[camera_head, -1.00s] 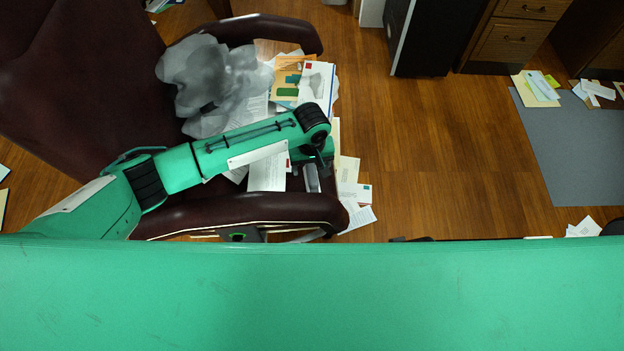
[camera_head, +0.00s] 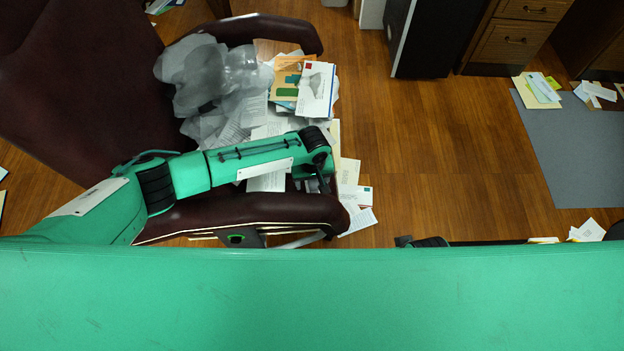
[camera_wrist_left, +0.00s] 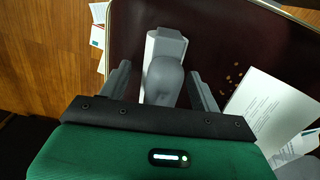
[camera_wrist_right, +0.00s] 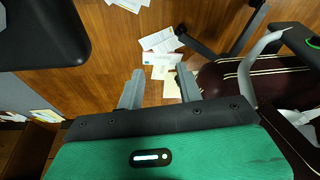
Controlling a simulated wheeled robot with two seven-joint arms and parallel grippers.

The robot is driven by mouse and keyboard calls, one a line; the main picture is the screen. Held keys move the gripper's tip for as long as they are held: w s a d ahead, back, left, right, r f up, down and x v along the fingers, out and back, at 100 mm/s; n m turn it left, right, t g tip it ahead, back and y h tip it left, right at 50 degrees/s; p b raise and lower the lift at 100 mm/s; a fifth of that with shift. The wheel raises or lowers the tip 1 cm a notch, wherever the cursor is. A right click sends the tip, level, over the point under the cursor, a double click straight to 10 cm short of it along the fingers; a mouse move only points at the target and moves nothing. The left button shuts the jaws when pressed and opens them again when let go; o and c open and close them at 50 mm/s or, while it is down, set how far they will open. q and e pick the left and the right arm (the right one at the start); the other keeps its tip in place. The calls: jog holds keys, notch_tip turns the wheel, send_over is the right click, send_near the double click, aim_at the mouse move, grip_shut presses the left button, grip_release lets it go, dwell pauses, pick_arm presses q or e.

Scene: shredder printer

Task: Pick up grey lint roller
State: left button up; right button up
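The grey lint roller (camera_wrist_left: 163,72) lies on the dark red chair seat in the left wrist view, its rounded grey part nearest me. My left gripper (camera_wrist_left: 158,85) is open, with one finger on each side of the roller and a gap visible beside it. In the head view my left gripper (camera_head: 318,180) is over the front right of the seat, and my arm hides the roller there. My right gripper (camera_wrist_right: 158,88) is open and empty above the wooden floor beside the chair.
The chair seat also holds envelopes (camera_head: 316,88), papers and a grey translucent crumpled heap (camera_head: 205,75). The chair's armrest (camera_head: 250,208) runs close to my left arm. Loose papers (camera_wrist_right: 160,50) lie on the floor. Open wooden floor lies to the right.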

pick_arm(q)
jog(key=c, duration=0.9)
pick_arm(e)
jog(key=shift+w, duration=0.1)
